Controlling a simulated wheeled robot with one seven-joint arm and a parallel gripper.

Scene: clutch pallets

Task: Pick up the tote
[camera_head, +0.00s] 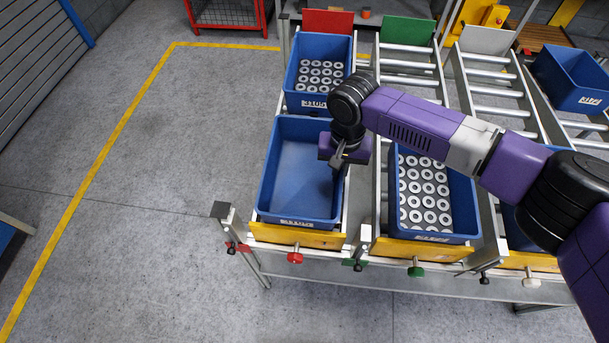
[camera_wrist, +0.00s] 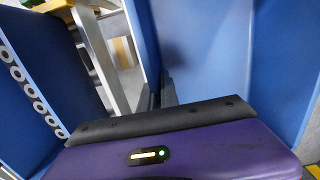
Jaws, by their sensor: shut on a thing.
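The blue tote (camera_head: 300,165) is empty and sits at the front of the left lane of the roller rack, against the yellow front board. My gripper (camera_head: 338,163) is at the tote's right wall and shut on it. In the wrist view the wall of the tote (camera_wrist: 215,45) rises beside my gripper (camera_wrist: 165,95), and the fingers are mostly hidden behind the gripper body. The tote appears level.
A blue tote with grey rings (camera_head: 320,48) stands directly behind. Another ring-filled tote (camera_head: 435,238) is in the lane to the right. An empty-looking tote (camera_head: 580,85) is at the far right. The floor at left (camera_head: 150,180) is clear.

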